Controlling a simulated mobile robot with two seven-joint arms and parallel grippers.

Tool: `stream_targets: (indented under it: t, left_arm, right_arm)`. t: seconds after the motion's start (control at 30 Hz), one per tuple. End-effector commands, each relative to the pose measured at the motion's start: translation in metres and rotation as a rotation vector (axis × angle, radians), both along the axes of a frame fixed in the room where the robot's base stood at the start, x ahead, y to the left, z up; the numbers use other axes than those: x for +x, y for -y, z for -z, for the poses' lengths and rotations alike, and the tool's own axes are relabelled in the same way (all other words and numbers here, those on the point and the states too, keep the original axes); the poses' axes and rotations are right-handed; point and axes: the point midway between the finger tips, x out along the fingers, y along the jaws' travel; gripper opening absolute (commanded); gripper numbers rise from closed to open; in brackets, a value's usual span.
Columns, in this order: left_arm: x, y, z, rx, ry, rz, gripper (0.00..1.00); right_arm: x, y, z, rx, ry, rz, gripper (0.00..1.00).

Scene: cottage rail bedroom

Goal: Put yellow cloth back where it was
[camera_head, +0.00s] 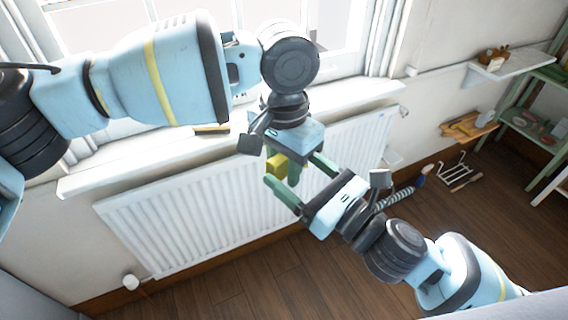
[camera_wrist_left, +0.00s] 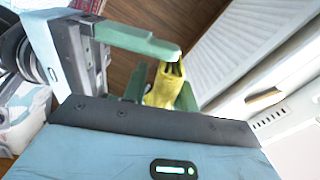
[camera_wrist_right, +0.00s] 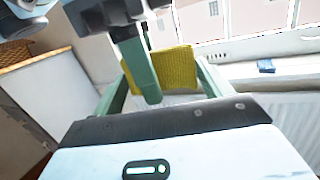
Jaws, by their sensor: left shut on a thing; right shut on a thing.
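A yellow cloth (camera_head: 277,165) is held up in front of the white radiator, below the windowsill. My left gripper (camera_head: 285,172) points down from above and is shut on the cloth; its fingers lie on both sides of it in the left wrist view, where the cloth (camera_wrist_left: 165,86) is folded. My right gripper (camera_head: 294,171) comes from the lower right, its fingers on either side of the same cloth. In the right wrist view the textured cloth (camera_wrist_right: 173,67) spans between the right fingers, partly hidden by a left finger.
The windowsill (camera_head: 140,150) runs behind the hands, with a small yellowish item (camera_head: 211,129) on it. The radiator (camera_head: 180,220) stands close below. At the right are a wall shelf (camera_head: 515,66), a green shelf unit (camera_head: 535,135) and a wire rack (camera_head: 453,168). The wooden floor in front is mostly clear.

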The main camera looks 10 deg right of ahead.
Motion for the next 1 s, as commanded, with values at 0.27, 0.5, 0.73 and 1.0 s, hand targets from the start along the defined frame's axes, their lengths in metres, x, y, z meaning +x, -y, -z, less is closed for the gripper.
stream_targets:
  t: [0.27, 0.5, 0.73, 1.0]
  left_arm:
    - [0.001, 0.0, 0.0, 0.001, 0.001, -0.001, 0.06]
    - [0.0, 0.0, 0.0, 0.001, 0.001, -0.001, 0.06]
    - [0.0, 0.0, 0.0, 0.001, 0.001, -0.001, 0.06]
    - [0.0, 0.0, 0.0, 0.001, 0.001, -0.001, 0.06]
  right_arm:
    - [0.0, 0.0, 0.0, 0.0, 0.0, 0.0, 1.0]
    - [-0.002, 0.002, 0.001, 0.0, -0.002, 0.001, 1.0]
    - [-0.022, 0.018, 0.005, -0.002, -0.002, 0.0, 1.0]
    - [-0.045, 0.039, 0.01, 0.0, -0.003, 0.002, 1.0]
